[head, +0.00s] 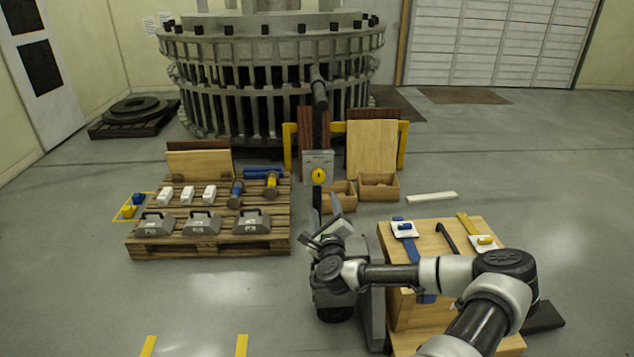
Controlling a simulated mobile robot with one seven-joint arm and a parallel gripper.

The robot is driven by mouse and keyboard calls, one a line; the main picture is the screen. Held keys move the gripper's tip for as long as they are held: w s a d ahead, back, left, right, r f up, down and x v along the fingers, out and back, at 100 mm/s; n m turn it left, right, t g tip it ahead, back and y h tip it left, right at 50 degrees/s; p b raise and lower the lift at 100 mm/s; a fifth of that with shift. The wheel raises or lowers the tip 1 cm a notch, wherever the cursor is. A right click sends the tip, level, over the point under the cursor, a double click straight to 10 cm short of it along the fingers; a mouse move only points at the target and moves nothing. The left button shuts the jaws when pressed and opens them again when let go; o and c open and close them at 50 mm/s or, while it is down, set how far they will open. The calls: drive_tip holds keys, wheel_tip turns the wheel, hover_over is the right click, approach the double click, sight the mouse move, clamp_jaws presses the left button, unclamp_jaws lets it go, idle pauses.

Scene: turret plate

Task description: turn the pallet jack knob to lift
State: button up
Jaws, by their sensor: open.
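A round yellow knob (318,176) sits on the front of a grey panel (319,158) near the middle of the head view. The panel carries small dark markings, too small to read. A dark upright handle (319,95) rises behind the panel. My gripper (327,203) is open and empty, below the knob in the picture, its fingers pointing away from me.
A wooden pallet (140,244) with grey weights and hammers stands at left. Two open wooden boxes (380,192) lie right of the panel. A wooden cabinet (462,237) with tools stands beside my arm. A large slatted turret ring (200,110) is behind.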

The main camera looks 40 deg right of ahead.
sight(319, 178)
drive_tip(key=b+x, duration=0.1)
drive_tip(key=x, duration=1.5)
drive_tip(key=shift+a+b, duration=0.1)
drive_tip(key=shift+b, duration=0.2)
drive_tip(key=c, duration=1)
drive_tip(key=shift+c, duration=0.2)
drive_tip(key=shift+n, duration=0.3)
drive_tip(key=n+b, duration=0.2)
drive_tip(key=n, duration=0.2)
drive_tip(key=shift+b, duration=0.35)
drive_tip(key=shift+n+b, duration=1.1)
drive_tip(key=shift+n, duration=1.6)
drive_tip(key=o, duration=1)
